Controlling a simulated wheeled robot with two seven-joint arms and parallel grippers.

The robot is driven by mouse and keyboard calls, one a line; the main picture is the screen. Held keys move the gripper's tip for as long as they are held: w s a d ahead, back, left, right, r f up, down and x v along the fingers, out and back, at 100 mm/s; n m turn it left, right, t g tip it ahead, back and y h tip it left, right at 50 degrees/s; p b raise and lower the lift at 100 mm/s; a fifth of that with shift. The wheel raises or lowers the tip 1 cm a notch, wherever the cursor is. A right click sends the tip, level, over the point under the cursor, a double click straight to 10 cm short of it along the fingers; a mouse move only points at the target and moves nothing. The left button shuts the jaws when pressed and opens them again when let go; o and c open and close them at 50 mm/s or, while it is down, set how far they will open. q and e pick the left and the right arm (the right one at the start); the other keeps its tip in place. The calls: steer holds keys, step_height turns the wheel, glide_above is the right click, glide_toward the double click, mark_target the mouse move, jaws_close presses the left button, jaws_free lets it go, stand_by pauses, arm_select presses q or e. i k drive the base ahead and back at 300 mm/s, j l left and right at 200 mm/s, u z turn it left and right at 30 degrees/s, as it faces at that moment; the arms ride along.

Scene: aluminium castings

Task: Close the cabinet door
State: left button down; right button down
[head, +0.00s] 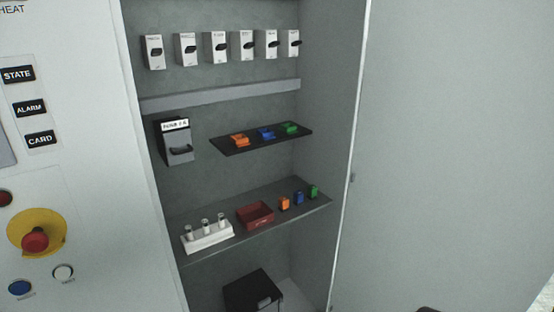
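The cabinet (229,101) stands open in the head view, with its grey interior and shelves showing. The cabinet door (450,150) is a large pale grey panel. It fills the right side of the view and stands swung open from the cabinet's right edge. A small hinge-like part (352,178) shows along that edge. Neither of my grippers can be made out. A small dark reddish shape shows at the bottom edge in front of the door, too cut off to identify.
A control panel (90,150) with a red stop button (35,239) on a yellow base is at the left. Inside, several breakers (220,47) line the top. A lower shelf (250,236) holds a white rack (207,237), a red tray (255,215) and small coloured blocks. The doorway looks clear.

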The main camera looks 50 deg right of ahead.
mark_target(449, 205)
steer(key=k+l, duration=0.4)
steer(key=l, duration=0.2)
steer(key=k+l+u, duration=0.1)
steer(key=k+l, duration=0.35)
steer(key=l, duration=0.15)
steer(key=k+l+u, duration=0.1)
steer(key=k+l, duration=0.35)
steer(key=l, duration=0.15)
steer(key=k+l+u, duration=0.1)
steer(key=k+l, duration=0.3)
steer(key=l, duration=0.3)
steer(key=k+l+u, duration=0.1)
steer(key=k+l, duration=0.3)
steer(key=l, duration=0.25)
steer(key=k+l, duration=0.45)
steer(key=l, duration=0.15)
steer(key=k+l+u, duration=0.15)
steer(key=k+l, duration=0.25)
steer(key=l, duration=0.2)
